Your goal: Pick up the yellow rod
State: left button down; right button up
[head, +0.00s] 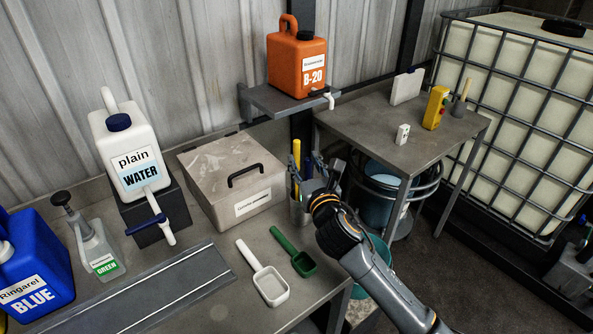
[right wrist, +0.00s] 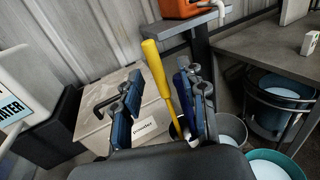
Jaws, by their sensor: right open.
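The yellow rod (head: 297,152) stands in a metal cup (head: 300,214) at the right end of the bench, beside the grey powder box. My right gripper (head: 318,178) is at the cup and partly hides it and the rod's lower part. In the right wrist view the yellow rod (right wrist: 155,70) shows between the two blue-padded fingers of the open right gripper (right wrist: 160,98), leaning a little. The fingers look apart from it. A blue-handled tool (right wrist: 184,92) shows close to the right finger. My left gripper is not in view.
The lidded box (head: 225,185) stands left of the cup. A white scoop (head: 264,275) and a green scoop (head: 292,251) lie in front. An orange canister (head: 297,62) sits on a shelf behind. Buckets (head: 380,195) stand below the side table (head: 390,125).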

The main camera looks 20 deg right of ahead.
aim_at(298, 153)
jog(key=shift+w+r, duration=0.15)
jog(key=shift+w, duration=0.25)
jog(key=w, duration=0.1)
jog(key=w+p, duration=0.1)
jog(key=w, duration=0.1)
jog(key=shift+w+a, duration=0.2)
jog(key=shift+a, duration=0.05)
jog(key=shift+w, duration=0.5)
jog(key=shift+s, duration=0.1)
jog(key=shift+c, duration=1.3)
grip_shut()
